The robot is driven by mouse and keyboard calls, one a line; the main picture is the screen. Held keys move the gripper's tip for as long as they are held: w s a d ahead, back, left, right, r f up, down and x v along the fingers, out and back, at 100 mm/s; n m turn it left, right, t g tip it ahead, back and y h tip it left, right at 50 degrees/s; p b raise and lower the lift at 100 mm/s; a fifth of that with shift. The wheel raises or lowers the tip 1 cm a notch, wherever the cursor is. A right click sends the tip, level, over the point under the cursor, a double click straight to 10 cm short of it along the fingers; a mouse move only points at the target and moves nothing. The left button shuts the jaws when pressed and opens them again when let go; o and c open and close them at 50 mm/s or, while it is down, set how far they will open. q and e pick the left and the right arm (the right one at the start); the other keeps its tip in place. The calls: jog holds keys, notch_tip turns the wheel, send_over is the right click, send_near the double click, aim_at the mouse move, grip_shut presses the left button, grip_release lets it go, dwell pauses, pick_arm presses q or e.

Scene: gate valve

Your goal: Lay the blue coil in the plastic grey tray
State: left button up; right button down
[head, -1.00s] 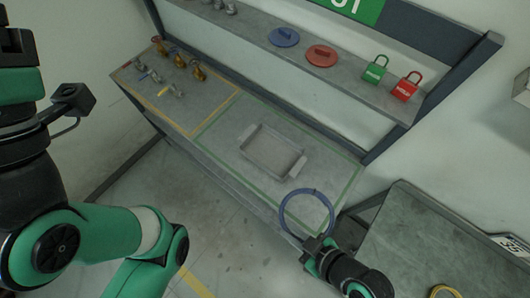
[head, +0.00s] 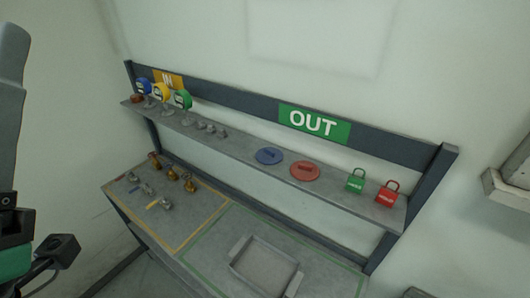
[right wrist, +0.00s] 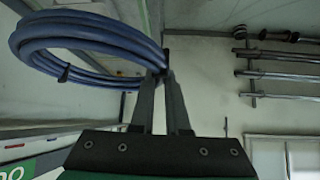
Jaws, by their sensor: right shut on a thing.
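The blue coil (right wrist: 88,38) shows in the right wrist view as a bundle of loops bound with dark ties. My right gripper (right wrist: 162,75) is shut on one side of it, with the loops reaching left from the fingertips. Neither the coil nor the right gripper shows in the head view. The plastic grey tray (head: 263,267) lies on the bench inside the green outline, at the lower edge of the head view, and looks empty. Part of my left arm is at the left edge; its gripper fingers are out of view.
A shelf (head: 235,143) above the bench holds blue and red discs, a green padlock (head: 356,181) and a red padlock (head: 389,193). Several brass and grey fittings (head: 172,174) stand in the yellow-outlined area to the left. A green OUT sign (head: 314,123) is above the shelf.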

jog(key=w+d+m+t+h, duration=0.1)
jog(key=w+d+m, duration=0.1)
jog(key=d, duration=0.5)
jog(key=w+d+f+m+t+h, duration=0.1)
jog(key=w+d+m, duration=0.1)
jog(key=d, duration=0.4)
jog(key=shift+w+d, duration=0.4)
jog(key=shift+w, duration=0.05)
